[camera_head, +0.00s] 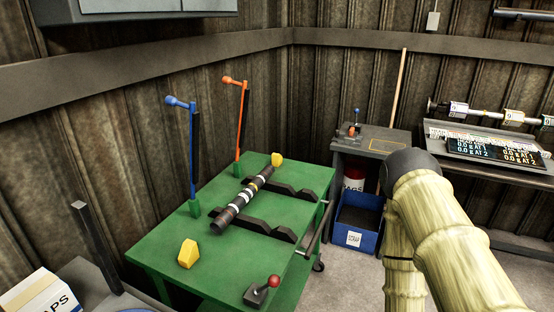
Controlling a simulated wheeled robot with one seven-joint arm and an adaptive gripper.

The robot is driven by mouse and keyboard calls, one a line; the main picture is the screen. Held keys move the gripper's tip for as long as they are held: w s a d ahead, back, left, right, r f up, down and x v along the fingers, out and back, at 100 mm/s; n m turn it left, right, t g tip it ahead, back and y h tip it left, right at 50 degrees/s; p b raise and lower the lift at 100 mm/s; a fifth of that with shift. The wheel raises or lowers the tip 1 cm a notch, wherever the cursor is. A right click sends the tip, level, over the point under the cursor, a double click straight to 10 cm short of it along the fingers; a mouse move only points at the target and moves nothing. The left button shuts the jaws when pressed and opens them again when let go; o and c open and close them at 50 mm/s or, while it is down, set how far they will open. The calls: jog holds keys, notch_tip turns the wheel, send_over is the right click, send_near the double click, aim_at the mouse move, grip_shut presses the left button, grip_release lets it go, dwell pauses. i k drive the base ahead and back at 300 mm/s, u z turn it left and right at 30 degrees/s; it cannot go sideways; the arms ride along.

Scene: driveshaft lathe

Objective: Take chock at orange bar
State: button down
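Two yellow chocks are on the green table. The far chock (277,159) sits at the table's back edge, near the orange bar (239,127), which stands upright with an orange knob on top. The near chock (187,254) sits toward the front left, nearer the blue bar (191,150). A dark shaft (241,201) with lighter bands rests across black supports between the chocks. My arm shows at the right, over the floor, apart from the table. My gripper is not in view.
A red-knobbed lever (262,291) stands at the green table's (150,247) front. A grey bench (372,141) with a blue bin (357,226) stands behind right. A display panel (490,149) is at far right. A white box (40,296) is at lower left.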

aim_at(276, 158)
jog(key=z, duration=0.55)
jog(key=k, duration=1.3)
jog(key=z, duration=0.85)
jog(key=i, duration=2.9)
jog(key=u, duration=1)
jog(key=i, duration=1.1)
jog(key=u, duration=1.65)
jog(key=i, duration=0.55)
jog(key=u, duration=0.35)
